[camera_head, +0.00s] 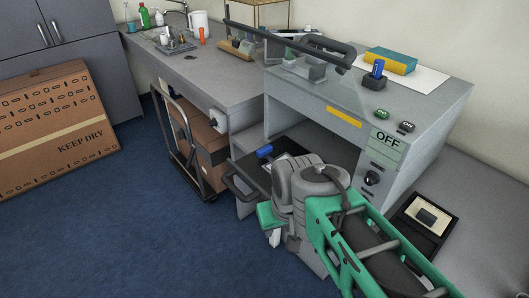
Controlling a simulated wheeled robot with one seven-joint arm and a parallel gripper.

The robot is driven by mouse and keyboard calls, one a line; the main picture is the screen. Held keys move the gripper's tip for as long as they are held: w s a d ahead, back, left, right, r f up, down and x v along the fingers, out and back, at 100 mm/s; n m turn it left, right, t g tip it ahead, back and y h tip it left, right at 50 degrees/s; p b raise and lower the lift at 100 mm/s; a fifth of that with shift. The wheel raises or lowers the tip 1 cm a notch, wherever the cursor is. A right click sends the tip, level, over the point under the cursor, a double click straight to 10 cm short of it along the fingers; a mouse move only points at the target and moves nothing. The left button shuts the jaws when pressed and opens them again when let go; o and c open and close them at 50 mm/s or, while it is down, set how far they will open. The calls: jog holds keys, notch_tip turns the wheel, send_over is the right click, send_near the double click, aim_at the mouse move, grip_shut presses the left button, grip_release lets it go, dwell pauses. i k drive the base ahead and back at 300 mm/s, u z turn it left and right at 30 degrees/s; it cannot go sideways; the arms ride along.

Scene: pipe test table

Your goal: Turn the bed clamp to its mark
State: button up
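I cannot tell for certain which part is the bed clamp, and I make out no mark for it. The grey test table (290,101) has a clear guard with a thick dark bar (290,40) along its top. I cannot make out my gripper's fingertips or anything held.
An open dark drawer (240,181) juts out left of my arm, with a blue item (264,151) in it. A cart with boxes (195,150) stands under the left counter. A black tray (422,226) lies at the right. The blue floor at front left is clear.

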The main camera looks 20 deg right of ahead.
aim_at(263, 152)
jog(key=u, duration=0.55)
jog(key=k, duration=1.25)
jog(key=z, duration=0.05)
jog(key=i, duration=0.55)
jog(key=z, duration=0.5)
jog(key=i, duration=0.9)
jog(key=u, duration=0.95)
jog(key=i, duration=0.65)
jog(key=u, duration=0.75)
